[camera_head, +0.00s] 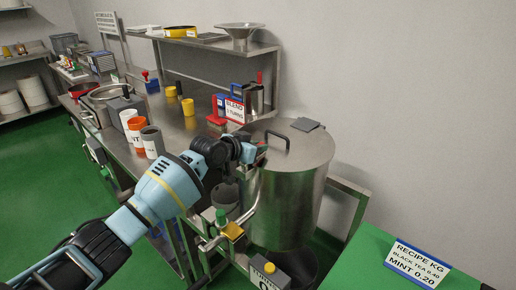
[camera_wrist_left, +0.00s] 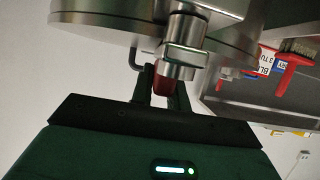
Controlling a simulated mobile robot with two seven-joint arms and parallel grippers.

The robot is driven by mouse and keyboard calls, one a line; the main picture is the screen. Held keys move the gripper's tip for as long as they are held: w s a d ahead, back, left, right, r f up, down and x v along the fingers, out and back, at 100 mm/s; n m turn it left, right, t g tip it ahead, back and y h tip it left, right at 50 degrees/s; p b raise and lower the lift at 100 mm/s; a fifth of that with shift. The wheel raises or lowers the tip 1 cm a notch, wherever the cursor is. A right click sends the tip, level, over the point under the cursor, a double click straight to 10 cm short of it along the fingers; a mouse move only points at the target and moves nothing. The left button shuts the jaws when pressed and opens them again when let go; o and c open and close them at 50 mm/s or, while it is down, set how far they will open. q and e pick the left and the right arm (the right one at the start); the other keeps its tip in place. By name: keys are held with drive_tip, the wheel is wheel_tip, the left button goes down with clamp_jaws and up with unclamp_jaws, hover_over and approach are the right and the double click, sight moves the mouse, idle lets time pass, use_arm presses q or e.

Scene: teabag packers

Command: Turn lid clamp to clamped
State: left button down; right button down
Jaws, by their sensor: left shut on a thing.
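The large steel drum (camera_head: 285,205) stands right of the bench with its round lid (camera_head: 310,145) on top. The lid carries a black handle and a dark square plate. My left gripper (camera_head: 260,153) is at the left rim of the drum, just below the lid edge. In the left wrist view its dark fingers (camera_wrist_left: 161,88) are shut on a red piece, which I take for the lid clamp's lever (camera_wrist_left: 161,79), beside a steel cylindrical fitting (camera_wrist_left: 185,50) under the rim. The fingers hide part of the lever. My right gripper is not in view.
A steel bench (camera_head: 190,125) with cups, a jug and a blend sign (camera_head: 234,109) lies behind and left of my arm.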

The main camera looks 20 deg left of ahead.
use_arm(q)
drive_tip(key=shift+r, duration=0.35)
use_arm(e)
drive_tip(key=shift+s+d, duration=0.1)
use_arm(q)
drive_tip(key=c, duration=1.6)
unclamp_jaws()
drive_tip(key=shift+o, duration=1.2)
drive_tip(key=shift+f, duration=0.25)
drive_tip(key=shift+s, duration=0.1)
